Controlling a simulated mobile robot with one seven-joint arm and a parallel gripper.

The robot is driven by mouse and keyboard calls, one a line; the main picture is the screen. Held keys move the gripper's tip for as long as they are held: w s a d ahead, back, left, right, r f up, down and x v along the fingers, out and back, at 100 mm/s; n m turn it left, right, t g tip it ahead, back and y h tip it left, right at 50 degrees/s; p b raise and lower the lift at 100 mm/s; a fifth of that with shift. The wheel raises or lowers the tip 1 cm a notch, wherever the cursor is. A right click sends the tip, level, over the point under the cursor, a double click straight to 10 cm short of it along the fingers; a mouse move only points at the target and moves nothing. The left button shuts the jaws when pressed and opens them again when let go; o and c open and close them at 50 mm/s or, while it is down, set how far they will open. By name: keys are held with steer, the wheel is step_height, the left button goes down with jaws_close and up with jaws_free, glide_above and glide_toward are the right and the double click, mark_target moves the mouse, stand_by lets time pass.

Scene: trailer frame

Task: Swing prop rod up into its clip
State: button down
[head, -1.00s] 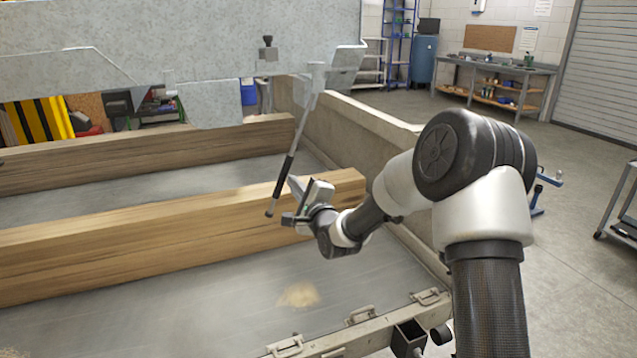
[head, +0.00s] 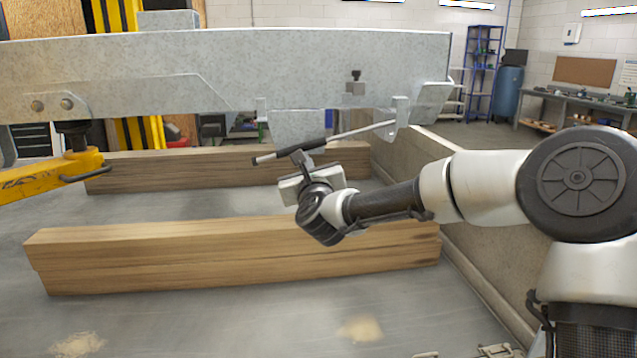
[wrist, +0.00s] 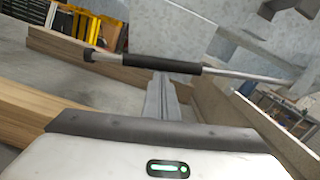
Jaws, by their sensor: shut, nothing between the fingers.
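The prop rod (head: 340,137) is a thin grey bar with a black grip sleeve. It hangs from a bracket (head: 398,112) at the right end of the galvanized beam and slants slightly down to its free left end. My gripper (head: 299,157) is shut and empty, with its fingertips at the underside of the black sleeve. In the wrist view the rod (wrist: 150,65) crosses just beyond the shut fingers (wrist: 161,80); contact is hard to tell.
The galvanized beam (head: 210,72) spans above the rod, with a dark-knobbed block (head: 356,86) on its face. Two timber beams (head: 230,262) lie on the grey bed. A yellow jack (head: 50,178) stands at left. A low side wall (head: 490,250) runs at right.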

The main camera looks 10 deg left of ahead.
steer(key=r+m, duration=0.1)
steer(key=r, duration=0.1)
steer(key=a+r+m, duration=0.1)
steer(key=r, duration=0.2)
steer(key=shift+s+r, duration=0.1)
steer(key=shift+s, duration=0.05)
steer(key=shift+a+r+m, duration=0.1)
steer(key=shift+r+m, duration=0.5)
steer(key=shift+r, duration=0.25)
